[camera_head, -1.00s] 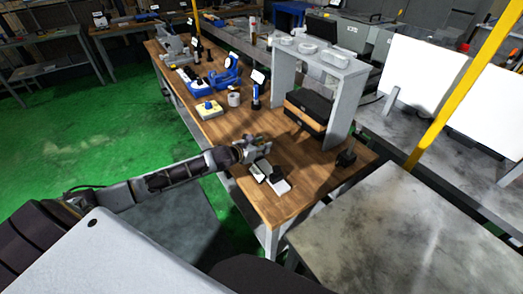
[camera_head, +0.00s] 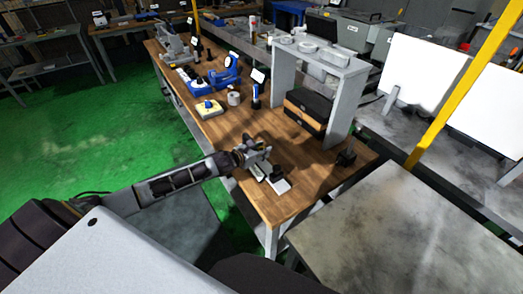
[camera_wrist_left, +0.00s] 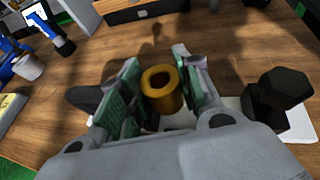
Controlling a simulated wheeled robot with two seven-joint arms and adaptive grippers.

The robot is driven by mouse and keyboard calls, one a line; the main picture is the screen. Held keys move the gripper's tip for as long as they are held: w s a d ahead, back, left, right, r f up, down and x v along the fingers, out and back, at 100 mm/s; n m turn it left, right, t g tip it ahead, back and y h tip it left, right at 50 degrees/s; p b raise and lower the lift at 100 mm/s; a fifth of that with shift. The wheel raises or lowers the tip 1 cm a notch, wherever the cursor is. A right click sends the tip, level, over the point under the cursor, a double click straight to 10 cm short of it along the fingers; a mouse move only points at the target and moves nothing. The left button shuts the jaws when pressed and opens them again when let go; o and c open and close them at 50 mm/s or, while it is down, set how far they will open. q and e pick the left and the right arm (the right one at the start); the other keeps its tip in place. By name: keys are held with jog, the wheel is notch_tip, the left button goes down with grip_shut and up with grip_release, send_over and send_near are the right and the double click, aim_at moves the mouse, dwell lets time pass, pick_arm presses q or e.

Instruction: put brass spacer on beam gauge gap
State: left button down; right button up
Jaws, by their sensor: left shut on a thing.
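The brass spacer (camera_wrist_left: 162,92), a short gold ring with a round hole, stands upright between the green-padded fingers of my left gripper (camera_wrist_left: 156,62) in the left wrist view. The gripper is shut on it. In the head view my left gripper (camera_head: 260,152) hangs over the near end of the wooden bench, and the spacer is hard to make out there. Just below and to the right, a pale plate (camera_head: 283,187) carries a black knobbed piece (camera_head: 278,172); the knob also shows in the left wrist view (camera_wrist_left: 285,88). I cannot tell which thing is the beam gauge. My right gripper is not seen.
On the wooden bench (camera_head: 300,205) stand a yellow-topped block (camera_head: 209,109), a grey cup (camera_head: 233,98), blue devices (camera_head: 225,76) and a grey shelf stand (camera_head: 345,95) over black boxes (camera_head: 308,107). Bare wood lies around the gripper.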

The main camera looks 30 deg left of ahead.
pick_arm(q)
jog(key=shift+f, duration=0.2)
jog(key=c, duration=1.3)
grip_release()
jog(key=shift+r, duration=0.65)
jog(key=shift+v, duration=0.95)
jog(key=v, duration=1)
jog(key=shift+a, duration=0.1)
